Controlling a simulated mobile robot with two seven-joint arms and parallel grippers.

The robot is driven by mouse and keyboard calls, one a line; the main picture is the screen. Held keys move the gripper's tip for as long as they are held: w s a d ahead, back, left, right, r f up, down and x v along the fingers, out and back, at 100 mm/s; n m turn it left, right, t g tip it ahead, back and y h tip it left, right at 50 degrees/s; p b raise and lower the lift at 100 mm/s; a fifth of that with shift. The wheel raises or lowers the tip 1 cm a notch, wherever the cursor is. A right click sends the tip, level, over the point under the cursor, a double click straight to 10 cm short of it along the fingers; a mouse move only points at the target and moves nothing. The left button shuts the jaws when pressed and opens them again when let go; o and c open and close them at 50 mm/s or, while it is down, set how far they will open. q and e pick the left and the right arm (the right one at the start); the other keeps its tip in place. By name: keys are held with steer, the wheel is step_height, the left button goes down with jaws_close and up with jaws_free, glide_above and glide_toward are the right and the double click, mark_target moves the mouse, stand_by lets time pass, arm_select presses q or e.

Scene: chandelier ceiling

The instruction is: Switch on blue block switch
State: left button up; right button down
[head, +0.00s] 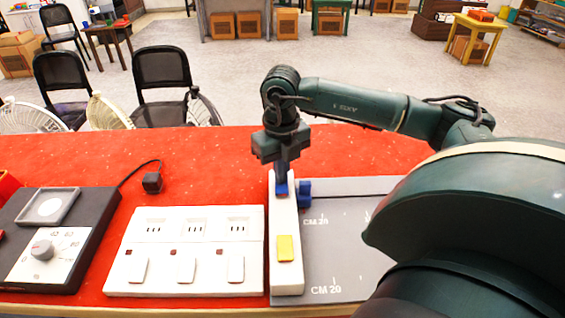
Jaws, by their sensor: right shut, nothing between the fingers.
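A narrow white block (284,218) lies on the table, at the left edge of a grey plate. It carries a blue switch (281,189) at its far end and a yellow switch (285,248) nearer me. My right gripper (282,180) points down, shut and empty, with its fingertips at the blue switch. The fingers partly cover that switch, and I cannot tell whether they press on it. A blue knob-like piece (305,190) sticks out at the right side of the white block. My left gripper is not in view.
A white power strip (186,279) with several sockets and switches lies left of the block. Further left is a dark device with a dial (42,250). A small black plug (152,182) lies behind on a cable. The red tabletop (370,150) is clear behind the block. Black chairs stand beyond.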

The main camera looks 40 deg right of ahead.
steer(key=shift+r+p, duration=2.55)
steer(key=shift+r, duration=0.95)
steer(key=shift+f, duration=0.1)
